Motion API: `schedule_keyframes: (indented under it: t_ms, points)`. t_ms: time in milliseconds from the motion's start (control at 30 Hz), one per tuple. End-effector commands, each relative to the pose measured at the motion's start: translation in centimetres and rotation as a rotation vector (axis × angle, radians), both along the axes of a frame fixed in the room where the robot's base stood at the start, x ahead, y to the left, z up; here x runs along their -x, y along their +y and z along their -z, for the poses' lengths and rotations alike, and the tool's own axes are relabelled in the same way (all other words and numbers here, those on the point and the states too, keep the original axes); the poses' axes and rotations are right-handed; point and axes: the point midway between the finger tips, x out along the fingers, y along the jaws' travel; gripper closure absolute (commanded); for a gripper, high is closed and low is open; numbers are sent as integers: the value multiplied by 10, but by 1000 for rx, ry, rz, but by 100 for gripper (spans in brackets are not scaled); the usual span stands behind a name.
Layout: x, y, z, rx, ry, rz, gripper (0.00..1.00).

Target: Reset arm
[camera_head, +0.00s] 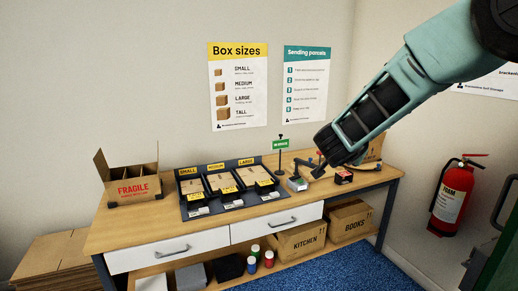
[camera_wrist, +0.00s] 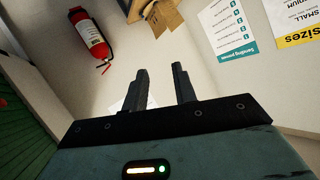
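My arm (camera_head: 390,95) reaches in from the upper right in the head view, in front of the wall and above the right part of the bench. My gripper (camera_wrist: 160,72) shows in the wrist view with its two dark fingers apart and nothing between them. Behind the fingers is plain pale wall.
The wooden bench (camera_head: 150,225) carries a FRAGILE carton (camera_head: 133,188), a black tray (camera_head: 187,213) of flat cartons, a green sign (camera_head: 281,144) and small tools. A fire extinguisher (camera_head: 450,196) hangs at right, also in the wrist view (camera_wrist: 90,36). KITCHEN (camera_head: 295,240) and BOOKS (camera_head: 350,220) boxes sit below.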

Motion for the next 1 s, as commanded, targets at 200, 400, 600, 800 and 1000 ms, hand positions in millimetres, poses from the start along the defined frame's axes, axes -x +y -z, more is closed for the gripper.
schedule_keyframes:
  t_ms: [200,400,600,800,1000]
  points:
    - [91,130,13,-117,215,-594,72]
    - [223,184,40,-91,514,-992,72]
    - [357,165,71,68,871,-1240,72]
    - [432,116,88,251,1133,-1308,72]
    - [451,97,92,317,1213,-1310,72]
